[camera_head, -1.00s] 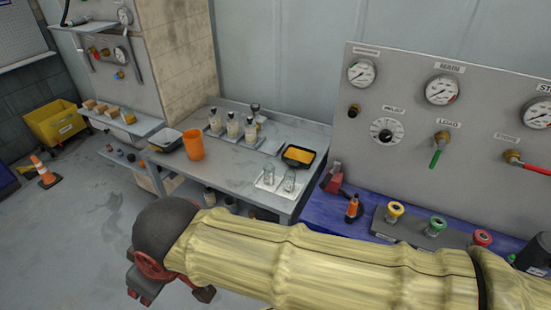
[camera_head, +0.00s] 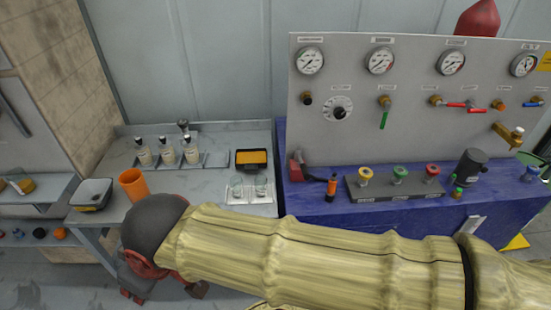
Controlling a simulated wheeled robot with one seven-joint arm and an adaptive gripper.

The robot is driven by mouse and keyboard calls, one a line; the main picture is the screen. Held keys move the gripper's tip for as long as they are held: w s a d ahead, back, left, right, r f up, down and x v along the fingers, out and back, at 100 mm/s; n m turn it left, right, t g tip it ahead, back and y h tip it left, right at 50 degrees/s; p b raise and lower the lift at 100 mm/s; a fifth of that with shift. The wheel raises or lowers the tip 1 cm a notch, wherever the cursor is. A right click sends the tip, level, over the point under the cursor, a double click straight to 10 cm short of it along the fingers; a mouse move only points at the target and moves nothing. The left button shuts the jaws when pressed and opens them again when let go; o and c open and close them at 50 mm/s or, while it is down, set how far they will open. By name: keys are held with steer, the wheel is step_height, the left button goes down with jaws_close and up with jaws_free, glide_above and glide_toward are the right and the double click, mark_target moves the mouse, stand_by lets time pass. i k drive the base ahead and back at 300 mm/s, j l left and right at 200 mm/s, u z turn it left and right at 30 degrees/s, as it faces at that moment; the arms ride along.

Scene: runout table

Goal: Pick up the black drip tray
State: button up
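A shallow black tray (camera_head: 252,168) with a yellow-orange filling stands at the back of the grey table, close to its right edge. A second dark-rimmed tray (camera_head: 92,194), grey inside, sits at the table's left edge beside an orange cup. I cannot tell for sure which one is the drip tray. My gripper (camera_head: 165,292) is low in front of the table, below my dark wrist, and partly hidden by it. Its fingers look spread, with nothing seen between them. It is apart from both trays.
On the grey table (camera_head: 215,143) stand an orange cup (camera_head: 133,184), several bottles in a rack (camera_head: 167,153) and glass beakers on a white mat (camera_head: 250,194). To the right, a blue bench (camera_head: 420,211) holds valves below a gauge panel (camera_head: 430,120).

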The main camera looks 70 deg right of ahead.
mark_target(248, 160)
steer(key=i+z, duration=0.1)
steer(key=z, duration=0.35)
steer(key=i+z, duration=0.15)
steer(key=z, duration=0.3)
steer(key=i+j+z, duration=0.1)
steer(key=z, duration=0.35)
steer(key=i+j+z, duration=0.1)
steer(key=z, duration=0.4)
steer(key=j+z, duration=0.15)
steer(key=z, duration=0.3)
steer(key=i+j+z, duration=0.15)
steer(key=z, duration=0.25)
steer(key=i+j+z, duration=0.15)
steer(key=z, duration=0.25)
steer(key=i+j+z, duration=0.1)
steer(key=j+z, duration=0.3)
steer(key=i+j+z, duration=0.1)
steer(key=z, duration=0.3)
